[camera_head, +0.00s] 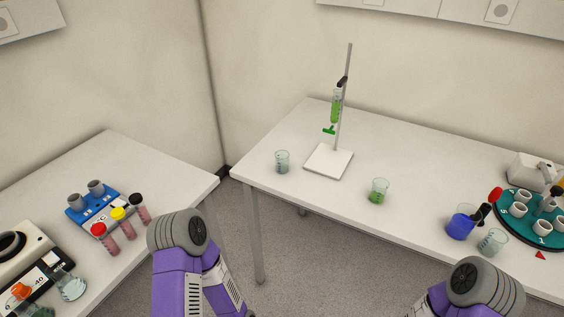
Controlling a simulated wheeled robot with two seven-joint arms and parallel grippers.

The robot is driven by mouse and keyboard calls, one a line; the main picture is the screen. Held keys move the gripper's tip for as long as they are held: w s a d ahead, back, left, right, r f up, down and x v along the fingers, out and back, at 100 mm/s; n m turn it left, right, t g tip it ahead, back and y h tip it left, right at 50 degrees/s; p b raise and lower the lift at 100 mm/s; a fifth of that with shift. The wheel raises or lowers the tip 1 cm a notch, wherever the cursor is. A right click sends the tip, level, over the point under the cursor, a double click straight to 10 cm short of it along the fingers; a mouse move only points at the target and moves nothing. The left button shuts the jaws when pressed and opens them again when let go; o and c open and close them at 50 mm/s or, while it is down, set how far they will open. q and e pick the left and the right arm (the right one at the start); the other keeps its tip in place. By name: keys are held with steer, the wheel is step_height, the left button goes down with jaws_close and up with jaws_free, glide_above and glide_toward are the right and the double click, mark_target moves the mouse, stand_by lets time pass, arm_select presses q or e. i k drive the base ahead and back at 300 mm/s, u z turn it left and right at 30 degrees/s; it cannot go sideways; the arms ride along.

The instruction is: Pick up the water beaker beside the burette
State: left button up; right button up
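The burette (336,106), holding green liquid and with a green tap, is clamped to a metal rod on a white stand base (329,162) on the right-hand table. A small clear beaker (282,161) with what looks like colourless contents stands upright just left of the base, apart from it. A second beaker (379,191) with green liquid at its bottom stands right of the base. Both of my purple and grey arms show at the bottom edge, well short of these beakers. Neither gripper can be made out.
At the right are a blue beaker (461,224) with a dark object beside it, a clear beaker (493,241) and a teal numbered carousel (541,230). The left table has a blue rack (92,208), capped tubes and a flask (70,286). A floor gap separates the tables.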

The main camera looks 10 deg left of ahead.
mark_target(281, 156)
steer(key=u, duration=0.05)
steer(key=k, duration=0.4)
steer(key=u, duration=0.85)
steer(key=i, duration=1.2)
steer(key=z, duration=0.85)
